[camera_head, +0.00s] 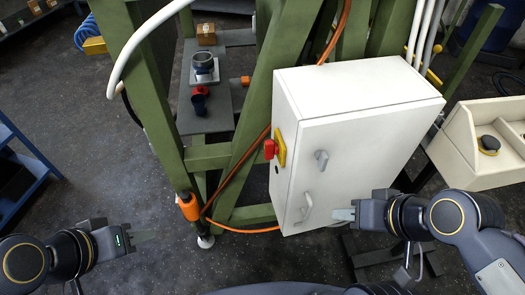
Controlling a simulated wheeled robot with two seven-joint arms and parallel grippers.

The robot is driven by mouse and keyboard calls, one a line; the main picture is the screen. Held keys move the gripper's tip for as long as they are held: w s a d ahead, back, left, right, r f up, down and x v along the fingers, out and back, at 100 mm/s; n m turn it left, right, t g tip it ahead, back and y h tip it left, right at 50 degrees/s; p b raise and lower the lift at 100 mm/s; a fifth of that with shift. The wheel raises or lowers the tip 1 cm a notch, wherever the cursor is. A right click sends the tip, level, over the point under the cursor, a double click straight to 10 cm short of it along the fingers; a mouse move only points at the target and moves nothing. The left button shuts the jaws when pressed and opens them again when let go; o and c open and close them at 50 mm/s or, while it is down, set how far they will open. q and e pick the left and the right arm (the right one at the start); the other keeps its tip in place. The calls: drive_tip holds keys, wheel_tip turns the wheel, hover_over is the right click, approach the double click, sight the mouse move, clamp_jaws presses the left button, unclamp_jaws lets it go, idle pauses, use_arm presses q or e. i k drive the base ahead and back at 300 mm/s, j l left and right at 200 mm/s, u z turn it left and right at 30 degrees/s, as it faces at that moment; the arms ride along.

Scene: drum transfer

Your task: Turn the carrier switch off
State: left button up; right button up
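A red rotary switch (269,149) on a yellow plate (280,147) is mounted on the narrow left side of a white cabinet (350,120). I take it to be the carrier switch; no label is readable. My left gripper (150,236) is low at the left over the floor, well apart from the switch, and holds nothing visible. My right gripper (338,215) is in front of the cabinet, just right of its lower grey handle (305,208). I cannot tell whether it touches the cabinet. The finger gap of both grippers is unclear at this angle.
Green frame beams (150,90) stand behind and left of the cabinet, with an orange cable (245,160) running along them. A cream control box (485,145) with a black-and-yellow knob is at the right. A blue rack (25,165) stands far left. Floor between my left gripper and the frame is clear.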

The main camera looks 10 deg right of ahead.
sight(271, 149)
drive_tip(key=z, duration=0.3)
drive_tip(key=i+j+z, duration=0.2)
drive_tip(key=j, duration=0.2)
drive_tip(key=j+z, duration=0.15)
drive_tip(key=j, duration=0.25)
drive_tip(key=i+j+z, duration=0.2)
drive_tip(key=j, duration=0.25)
